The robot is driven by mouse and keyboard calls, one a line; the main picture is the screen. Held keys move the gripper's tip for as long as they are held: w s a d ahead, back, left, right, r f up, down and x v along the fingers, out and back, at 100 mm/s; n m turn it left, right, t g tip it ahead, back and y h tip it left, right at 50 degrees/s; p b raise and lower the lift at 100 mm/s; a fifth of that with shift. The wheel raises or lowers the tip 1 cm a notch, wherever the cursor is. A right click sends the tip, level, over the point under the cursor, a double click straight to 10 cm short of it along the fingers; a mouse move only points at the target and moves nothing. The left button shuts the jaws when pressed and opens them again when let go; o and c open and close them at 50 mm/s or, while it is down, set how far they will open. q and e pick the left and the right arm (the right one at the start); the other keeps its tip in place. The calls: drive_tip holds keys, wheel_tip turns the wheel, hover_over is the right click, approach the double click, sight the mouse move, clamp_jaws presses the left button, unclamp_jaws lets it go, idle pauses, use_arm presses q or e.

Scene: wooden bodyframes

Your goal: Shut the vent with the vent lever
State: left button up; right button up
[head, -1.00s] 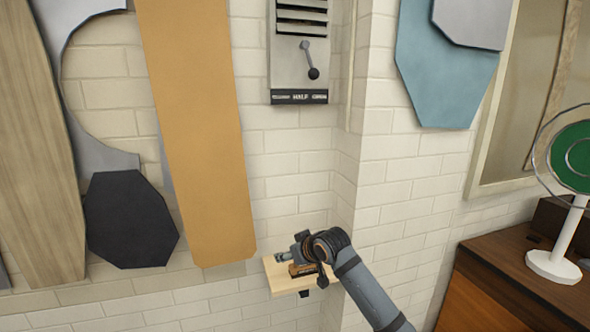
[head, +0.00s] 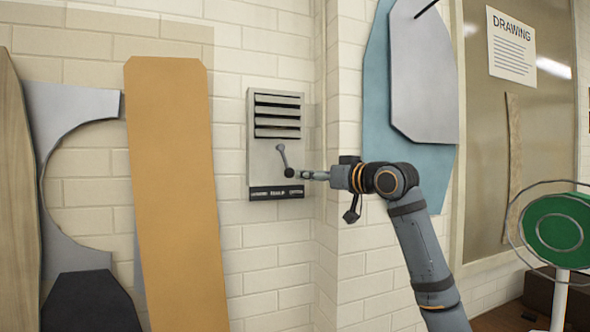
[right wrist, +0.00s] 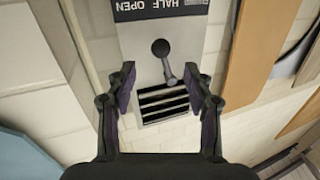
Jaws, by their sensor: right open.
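The grey vent (head: 262,168) hangs on the brick wall, with dark gaps between its slats (head: 277,118). Its lever (head: 284,158) hangs down from its pivot, tilted a little to the right, above a dark label strip (head: 268,192). In the right wrist view the vent is upside down; the lever's round knob (right wrist: 160,47) points towards the label (right wrist: 160,10), where HALF and OPEN can be read. My right gripper (head: 312,175) is at the vent's right side, close to the knob. In the wrist view its open fingers (right wrist: 160,75) frame the lever without touching it.
A wall corner stands just right of the vent. A long orange board (head: 175,190) leans to its left. Blue (head: 378,130) and grey (head: 422,75) panels hang behind my right arm. A green fan (head: 556,232) stands at the lower right.

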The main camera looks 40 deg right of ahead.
sight(293, 173)
drive_tip(key=w+p, duration=0.1)
drive_tip(key=w, duration=0.1)
drive_tip(key=w+p, duration=0.1)
drive_tip(key=w, duration=0.1)
drive_tip(key=w+p, duration=0.1)
drive_tip(key=w, duration=0.1)
drive_tip(key=shift+w+a+r+p, duration=0.3)
drive_tip(key=shift+w+a+p, duration=0.05)
drive_tip(key=shift+a+p, duration=0.05)
drive_tip(key=shift+w+f, duration=0.25)
drive_tip(key=shift+w, duration=0.2)
drive_tip(key=shift+c, duration=0.4)
clamp_jaws()
